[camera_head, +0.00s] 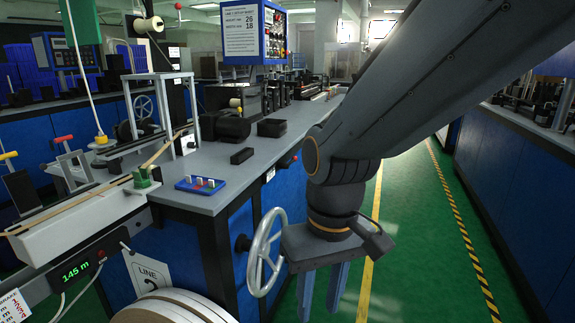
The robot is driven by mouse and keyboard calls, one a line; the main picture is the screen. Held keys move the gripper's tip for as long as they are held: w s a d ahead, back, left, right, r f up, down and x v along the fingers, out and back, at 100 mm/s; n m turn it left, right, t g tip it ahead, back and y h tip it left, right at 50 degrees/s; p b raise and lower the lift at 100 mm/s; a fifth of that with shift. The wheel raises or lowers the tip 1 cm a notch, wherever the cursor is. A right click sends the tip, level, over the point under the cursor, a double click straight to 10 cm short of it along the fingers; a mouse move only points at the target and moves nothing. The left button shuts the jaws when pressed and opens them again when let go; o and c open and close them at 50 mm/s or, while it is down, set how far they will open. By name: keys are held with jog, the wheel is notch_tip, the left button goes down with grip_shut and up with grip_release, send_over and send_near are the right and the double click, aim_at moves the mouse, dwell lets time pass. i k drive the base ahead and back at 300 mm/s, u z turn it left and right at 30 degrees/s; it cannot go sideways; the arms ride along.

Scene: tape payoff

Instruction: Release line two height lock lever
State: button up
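My gripper (320,308) hangs at the lower middle with its two blue fingers pointing down. The fingers are apart with nothing between them. It is right of a silver handwheel (266,252) on the bench's side, apart from it. A black knob (243,243) sits just left of the wheel. I cannot tell whether it is the height lock lever. A red-topped lever (62,140) and a yellow-topped lever (8,155) stand at the left. A white sign (150,274) reading "LINE" is at lower left; its number is not readable.
The grey-topped blue bench (225,175) holds a blue tray (201,185) and black boxes. A large pale roll (172,308) is at the bottom. A display (76,273) reads 145 m. Green floor (408,240) is clear on the right, before another blue bench (510,170).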

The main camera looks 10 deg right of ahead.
aim_at(291, 162)
jog(key=k, duration=0.65)
jog(key=z, duration=0.6)
jog(key=i, duration=1.2)
jog(key=u, duration=0.25)
